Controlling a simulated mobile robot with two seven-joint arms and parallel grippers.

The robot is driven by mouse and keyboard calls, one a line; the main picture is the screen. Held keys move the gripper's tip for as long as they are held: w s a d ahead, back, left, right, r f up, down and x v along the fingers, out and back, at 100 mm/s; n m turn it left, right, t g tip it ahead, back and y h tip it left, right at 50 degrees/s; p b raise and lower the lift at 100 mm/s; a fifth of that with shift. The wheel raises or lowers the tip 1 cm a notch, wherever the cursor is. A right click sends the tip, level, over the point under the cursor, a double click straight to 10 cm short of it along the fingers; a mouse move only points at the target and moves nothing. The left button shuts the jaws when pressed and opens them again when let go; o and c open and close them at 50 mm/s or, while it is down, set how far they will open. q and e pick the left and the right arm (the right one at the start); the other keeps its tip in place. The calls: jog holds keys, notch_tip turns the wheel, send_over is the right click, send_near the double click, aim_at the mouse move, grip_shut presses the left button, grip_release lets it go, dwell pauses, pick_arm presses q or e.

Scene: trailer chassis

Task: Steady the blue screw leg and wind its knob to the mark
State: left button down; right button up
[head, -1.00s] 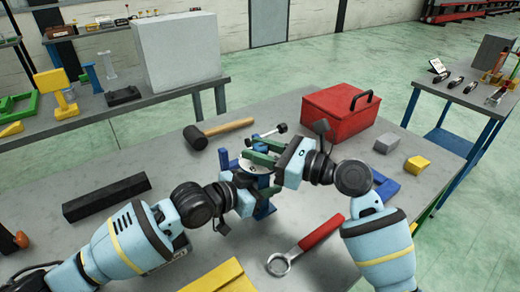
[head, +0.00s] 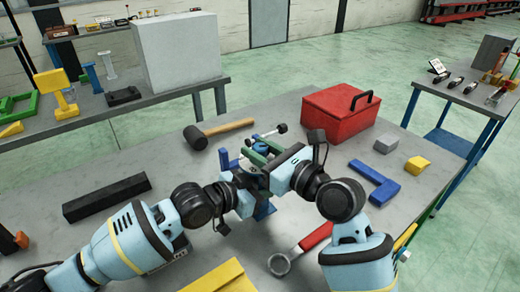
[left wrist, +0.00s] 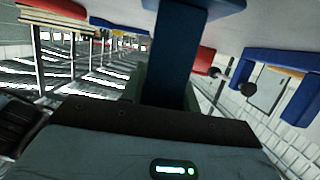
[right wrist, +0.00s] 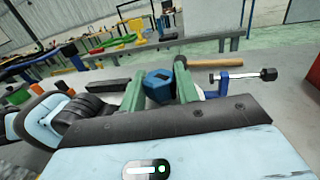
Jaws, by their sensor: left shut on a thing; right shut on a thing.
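The blue screw leg shows in the left wrist view as a blue post (left wrist: 180,50) between the fingers of my left gripper. Its lower part (head: 265,211) shows below the grippers in the head view. My left gripper (head: 243,182) is shut on it, low at the centre of the bench. The leg's blue knob (right wrist: 158,86) shows in the right wrist view between the green fingers of my right gripper (right wrist: 160,92), which is shut on it. In the head view my right gripper (head: 259,153) is just above the left one. The arms hide most of the leg, and I cannot make out the mark.
A red-handled ring wrench (head: 316,236) lies close at the right. A blue angle piece (head: 374,182) lies farther right. A black bar (head: 106,197) lies at the left, with bare bench around it.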

jog(key=shift+a+f, duration=0.1)
jog(key=shift+f, duration=0.2)
jog(key=o, duration=0.8)
jog(key=shift+c, duration=0.2)
jog(key=shift+o, duration=1)
jog(key=shift+r, duration=0.15)
jog(key=v, duration=1.2)
jog(key=shift+s, duration=0.1)
